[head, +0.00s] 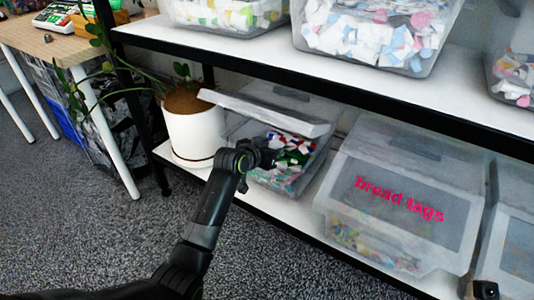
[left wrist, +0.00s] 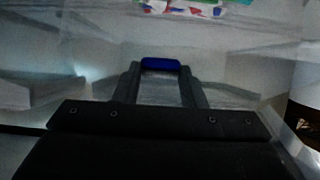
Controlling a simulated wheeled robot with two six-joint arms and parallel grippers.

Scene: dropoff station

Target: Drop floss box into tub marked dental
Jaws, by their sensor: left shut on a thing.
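My left gripper (head: 266,157) is at the front opening of a clear tub (head: 238,128) on the lower shelf, whose lid (head: 265,108) is tilted up. No marking can be read on this tub, so I cannot tell whether it says dental. In the left wrist view, the left gripper (left wrist: 160,75) is shut on a small dark blue item, seemingly the floss box (left wrist: 160,64), at its fingertips. The head view does not show the floss box clearly. Colourful small pieces (head: 290,150) lie inside the tub.
A closed tub marked "bread tags" (head: 400,170) stands to the right on the lower shelf (head: 300,215). A white plant pot (head: 194,135) stands close on the left. The upper shelf (head: 260,62) with several tubs hangs above. Grey carpet lies in front.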

